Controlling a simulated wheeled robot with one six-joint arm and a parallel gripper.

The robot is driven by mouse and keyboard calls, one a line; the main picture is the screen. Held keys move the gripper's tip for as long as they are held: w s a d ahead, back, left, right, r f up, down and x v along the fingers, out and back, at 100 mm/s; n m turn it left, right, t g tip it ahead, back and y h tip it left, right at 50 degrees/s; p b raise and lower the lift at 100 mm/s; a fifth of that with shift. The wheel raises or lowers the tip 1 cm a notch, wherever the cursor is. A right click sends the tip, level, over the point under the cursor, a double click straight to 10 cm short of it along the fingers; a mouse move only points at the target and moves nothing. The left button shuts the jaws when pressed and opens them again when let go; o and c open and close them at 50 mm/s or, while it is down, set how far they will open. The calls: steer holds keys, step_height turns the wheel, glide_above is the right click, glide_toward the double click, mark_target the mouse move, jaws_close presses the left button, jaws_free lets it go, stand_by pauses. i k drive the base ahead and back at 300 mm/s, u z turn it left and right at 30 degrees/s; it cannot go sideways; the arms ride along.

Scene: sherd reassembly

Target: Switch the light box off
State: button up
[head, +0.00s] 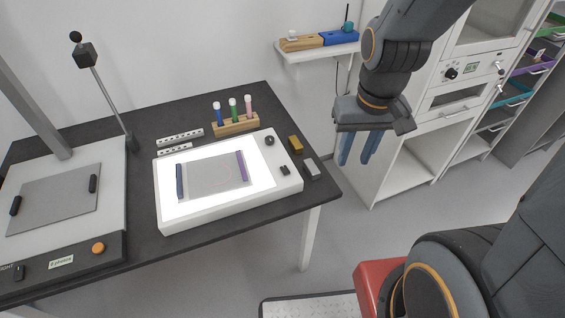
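The light box (232,212) lies on the dark table and its panel glows bright white. A grey translucent sheet (215,172) lies on the panel, with a dark blue bar (179,182) on its left side and a purple bar (242,166) on its right. On the box's right margin are a round dark knob (269,140) and a small black switch (285,170); the switch's position is too small to tell. My gripper (357,162) hangs to the right of the table, apart from the box. Its two blue fingers point down with a gap between them, empty.
A brass-coloured block (295,144) and a grey block (312,168) lie right of the box. A wooden rack (236,124) with coloured tubes stands behind it. A stand with a grey plate (55,199) is at left. A white cabinet (405,150) stands behind my gripper.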

mark_target(284, 168)
steer(key=k, duration=1.2)
steer(key=z, duration=0.35)
steer(key=i, duration=0.85)
steer(key=u, duration=0.4)
